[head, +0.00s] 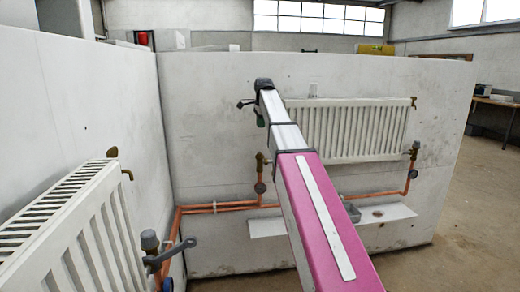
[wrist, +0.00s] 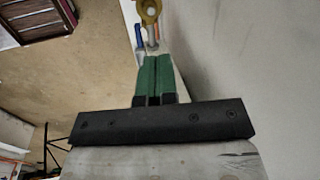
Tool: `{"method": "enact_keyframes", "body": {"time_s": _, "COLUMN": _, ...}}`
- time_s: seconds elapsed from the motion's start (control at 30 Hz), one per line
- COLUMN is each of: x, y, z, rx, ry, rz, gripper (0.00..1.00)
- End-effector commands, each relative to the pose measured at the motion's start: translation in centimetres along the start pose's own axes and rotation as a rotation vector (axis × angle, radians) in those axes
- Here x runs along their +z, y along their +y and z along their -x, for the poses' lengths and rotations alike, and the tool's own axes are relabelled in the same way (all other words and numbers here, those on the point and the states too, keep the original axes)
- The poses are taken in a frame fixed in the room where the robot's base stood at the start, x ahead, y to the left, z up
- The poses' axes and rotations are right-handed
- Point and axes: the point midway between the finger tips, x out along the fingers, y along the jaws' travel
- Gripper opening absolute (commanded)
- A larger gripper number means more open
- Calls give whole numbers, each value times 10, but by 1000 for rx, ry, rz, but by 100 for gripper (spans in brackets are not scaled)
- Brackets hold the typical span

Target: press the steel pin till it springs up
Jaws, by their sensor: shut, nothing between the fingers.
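A bare brass valve (head: 261,163) stands at the left end of the wall radiator (head: 345,130), on the copper pipe. My gripper (head: 261,116) is in front of the wall, above that valve in the picture; its fingers are mostly hidden behind my arm. In the wrist view, my gripper (wrist: 152,60) has its green fingers together and empty. A brass fitting (wrist: 148,10) lies just past the fingertips at the top edge, apart from them in the picture.
A white radiator (head: 75,235) hangs on the left wall, with a grey-capped valve (head: 150,241) and a grey wrench (head: 171,254) at its end. A white shelf (head: 390,212) sits low on the wall. Floor is open right.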

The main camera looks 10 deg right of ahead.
Motion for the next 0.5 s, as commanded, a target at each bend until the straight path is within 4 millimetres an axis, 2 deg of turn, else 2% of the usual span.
{"method": "enact_keyframes", "body": {"time_s": 0.2, "x": 1, "y": 2, "z": 14, "rx": 76, "ry": 4, "rz": -106, "gripper": 0}}
{"method": "enact_keyframes", "body": {"time_s": 0.5, "x": 1, "y": 3, "z": 14, "rx": 82, "ry": 4, "rz": -114, "gripper": 0}}
